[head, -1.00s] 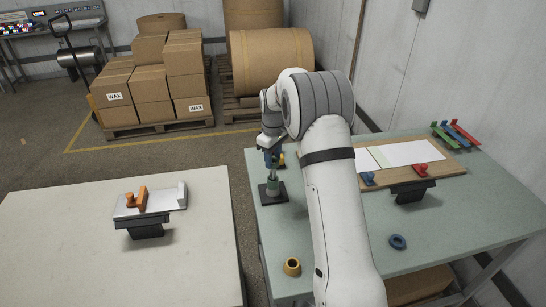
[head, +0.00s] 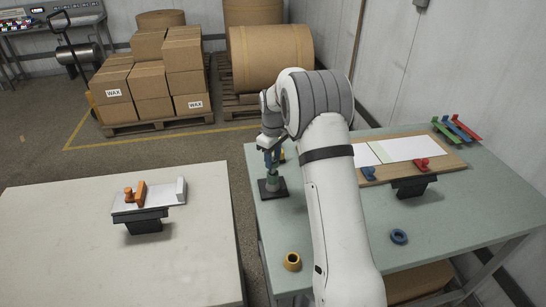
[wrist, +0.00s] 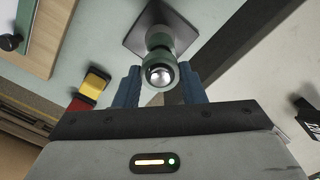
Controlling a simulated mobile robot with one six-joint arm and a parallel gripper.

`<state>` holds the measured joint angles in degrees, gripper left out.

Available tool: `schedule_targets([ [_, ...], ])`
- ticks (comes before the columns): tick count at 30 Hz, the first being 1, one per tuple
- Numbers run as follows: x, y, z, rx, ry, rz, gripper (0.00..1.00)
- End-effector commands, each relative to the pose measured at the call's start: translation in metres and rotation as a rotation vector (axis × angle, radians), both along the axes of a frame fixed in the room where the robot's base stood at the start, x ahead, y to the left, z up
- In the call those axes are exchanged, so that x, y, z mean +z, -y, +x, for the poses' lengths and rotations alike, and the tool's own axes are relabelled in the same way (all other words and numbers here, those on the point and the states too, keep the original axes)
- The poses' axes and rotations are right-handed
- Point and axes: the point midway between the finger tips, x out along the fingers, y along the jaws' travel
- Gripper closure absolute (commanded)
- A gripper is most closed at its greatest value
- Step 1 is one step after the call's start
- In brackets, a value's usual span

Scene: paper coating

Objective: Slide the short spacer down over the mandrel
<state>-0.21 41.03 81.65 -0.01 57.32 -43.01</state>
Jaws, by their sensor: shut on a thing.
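The mandrel stands upright on a dark square base plate (head: 283,189) near the left edge of the green table. In the wrist view its rounded metal tip (wrist: 160,75) shows inside a green ring, which I take to be the short spacer (wrist: 160,58). The spacer also shows in the head view (head: 273,174). My gripper (wrist: 160,78), with blue fingers, is shut on the spacer from both sides. The spacer sits around the mandrel's top. A grey-green part shows between it and the base; the wrist view does not make clear how far down the spacer is.
A board (head: 440,166) with paper and clamps is at the right. A yellow and red object (wrist: 95,85) stands beside the mandrel. The pale table (head: 60,235) is at the left.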

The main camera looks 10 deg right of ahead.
Motion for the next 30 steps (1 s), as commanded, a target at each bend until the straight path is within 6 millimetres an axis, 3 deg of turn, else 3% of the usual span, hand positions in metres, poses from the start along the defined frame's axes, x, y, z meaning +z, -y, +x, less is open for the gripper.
schedule_targets([
  [9,0.0,0.0,0.0,0.0,0.0,0.0,0.39],
  [17,0.001,0.0,0.0,0.0,0.0,0.0,0.38],
  [22,0.019,0.0,0.001,0.0,0.003,0.0,0.38],
  [30,0.064,0.0,0.001,0.0,0.003,0.0,0.38],
])
